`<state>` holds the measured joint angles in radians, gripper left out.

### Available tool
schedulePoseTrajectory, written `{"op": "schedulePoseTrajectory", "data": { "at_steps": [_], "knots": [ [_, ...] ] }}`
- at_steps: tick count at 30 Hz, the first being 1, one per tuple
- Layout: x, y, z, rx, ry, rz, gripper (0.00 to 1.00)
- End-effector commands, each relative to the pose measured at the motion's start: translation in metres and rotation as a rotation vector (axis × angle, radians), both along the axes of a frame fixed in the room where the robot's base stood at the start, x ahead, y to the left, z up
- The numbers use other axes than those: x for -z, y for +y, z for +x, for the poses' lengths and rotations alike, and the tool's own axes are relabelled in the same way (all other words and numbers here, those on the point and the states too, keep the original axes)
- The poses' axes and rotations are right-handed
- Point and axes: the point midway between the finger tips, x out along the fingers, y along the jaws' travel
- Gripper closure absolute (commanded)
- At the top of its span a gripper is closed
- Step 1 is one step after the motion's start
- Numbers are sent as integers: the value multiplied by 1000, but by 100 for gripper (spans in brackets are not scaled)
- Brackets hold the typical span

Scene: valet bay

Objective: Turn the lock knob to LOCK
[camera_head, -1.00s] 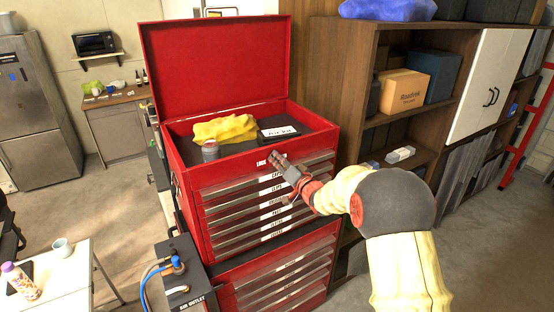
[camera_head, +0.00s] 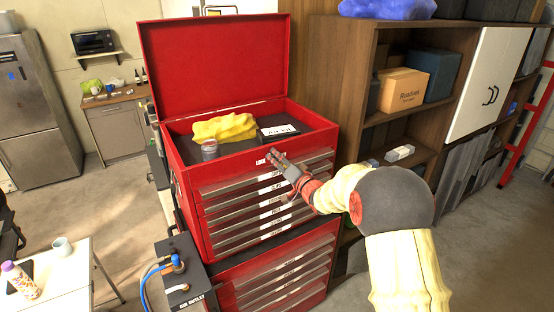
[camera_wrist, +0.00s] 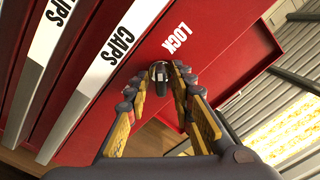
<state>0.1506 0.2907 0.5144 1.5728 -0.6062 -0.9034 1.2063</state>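The lock knob (camera_wrist: 158,72) is a small dark grey knob on the red front panel of the tool chest (camera_head: 190,178), beside the white word LOCK (camera_wrist: 176,38). In the wrist view my gripper (camera_wrist: 160,82) reaches the panel with one fingertip on each side of the knob. The fingers look parted, with the knob in the gap; whether a pad touches it is hard to tell. In the head view my gripper (camera_head: 274,157) is at the top front edge of the chest and hides the knob. The knob's pointing direction is not clear.
The chest lid stands open, with a yellow cloth (camera_head: 224,127), a small jar (camera_head: 209,150) and a labelled dark box (camera_head: 279,131) in the top tray. Labelled drawers lie below the knob. A wooden shelf unit (camera_head: 329,70) stands close on the right.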

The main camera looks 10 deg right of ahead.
Motion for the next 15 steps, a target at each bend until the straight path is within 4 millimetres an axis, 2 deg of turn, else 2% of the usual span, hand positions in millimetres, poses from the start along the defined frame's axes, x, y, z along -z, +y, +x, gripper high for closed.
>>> {"op": "schedulePoseTrajectory", "data": {
  "at_steps": [10,15],
  "knots": [
    [0,0,-1,-1,-1,-1,73],
    [-1,-7,-18,1,0,0,73]
  ]
}}
